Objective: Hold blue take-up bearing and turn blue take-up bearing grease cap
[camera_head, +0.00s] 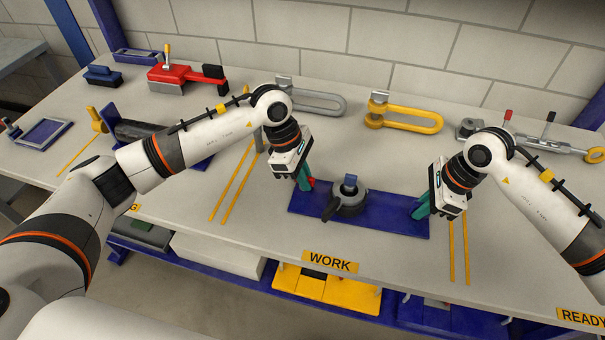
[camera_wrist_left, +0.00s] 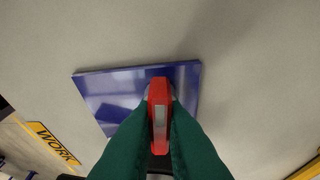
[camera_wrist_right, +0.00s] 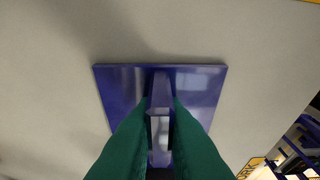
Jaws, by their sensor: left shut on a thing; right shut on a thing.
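A flat blue plate (camera_head: 385,222), which seems to be the blue take-up bearing's base, lies on the bench behind the WORK label. A round dark-grey part (camera_head: 347,204) with a short dark lever sits mid-plate, topped by a small blue block (camera_head: 349,184); I cannot tell which part is the grease cap. My left gripper (camera_head: 307,180) is shut on an upright red handle (camera_wrist_left: 160,92) at the plate's left end. My right gripper (camera_head: 420,211) is shut on an upright blue handle (camera_wrist_right: 160,92) at the plate's right end. Green fingers partly hide both handles.
A grey shackle (camera_head: 318,102) and a yellow shackle (camera_head: 412,120) lie behind the plate. A red tool (camera_head: 180,76) and a dark roller (camera_head: 135,130) are left. A turnbuckle (camera_head: 545,146) lies far right. Bench in front of the plate is clear.

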